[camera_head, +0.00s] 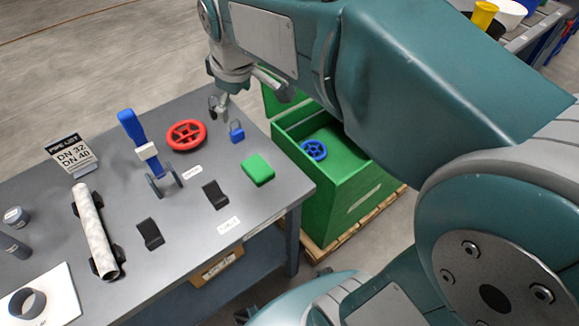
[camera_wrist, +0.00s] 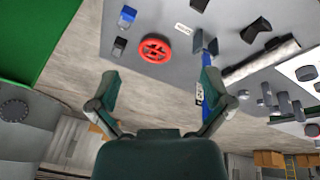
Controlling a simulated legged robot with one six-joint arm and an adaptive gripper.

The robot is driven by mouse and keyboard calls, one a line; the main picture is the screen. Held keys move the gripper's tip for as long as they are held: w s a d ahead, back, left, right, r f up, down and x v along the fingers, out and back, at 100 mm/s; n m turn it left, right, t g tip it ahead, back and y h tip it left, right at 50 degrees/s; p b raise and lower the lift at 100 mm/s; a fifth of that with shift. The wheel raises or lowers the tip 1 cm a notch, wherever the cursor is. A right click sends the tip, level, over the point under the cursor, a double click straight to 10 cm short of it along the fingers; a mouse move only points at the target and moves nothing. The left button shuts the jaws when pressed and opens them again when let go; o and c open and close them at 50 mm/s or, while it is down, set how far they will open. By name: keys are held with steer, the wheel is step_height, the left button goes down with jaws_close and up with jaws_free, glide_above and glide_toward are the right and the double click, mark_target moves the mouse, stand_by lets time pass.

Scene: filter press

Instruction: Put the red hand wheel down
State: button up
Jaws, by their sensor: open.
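The red hand wheel (camera_head: 186,135) lies flat on the grey table near its far edge, between a blue tool and a blue padlock. In the wrist view the red hand wheel (camera_wrist: 155,48) lies on the table beyond the fingertips, with a gap between. My gripper (camera_head: 222,106) is over the table's far edge, to the right of the wheel and above the padlock. In the wrist view my gripper (camera_wrist: 158,80) has its two fingers spread wide with nothing between them.
The blue tool (camera_head: 138,135) and blue padlock (camera_head: 236,132) flank the wheel. A green block (camera_head: 258,169), black holders and a pale pipe (camera_head: 95,232) are on the table. A green crate (camera_head: 335,190) holding a blue wheel (camera_head: 314,150) stands right of the table.

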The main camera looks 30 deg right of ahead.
steer(key=s+d+f+m+t, duration=0.1)
steer(key=s+m, duration=0.3)
steer(key=s, duration=0.4)
steer(key=s+d+f+m+t, duration=0.1)
steer(key=s+d+f+m, duration=0.1)
steer(key=s, duration=0.6)
steer(key=shift+f+m, duration=0.5)
steer(key=shift+m, duration=0.5)
steer(key=shift+w, duration=0.1)
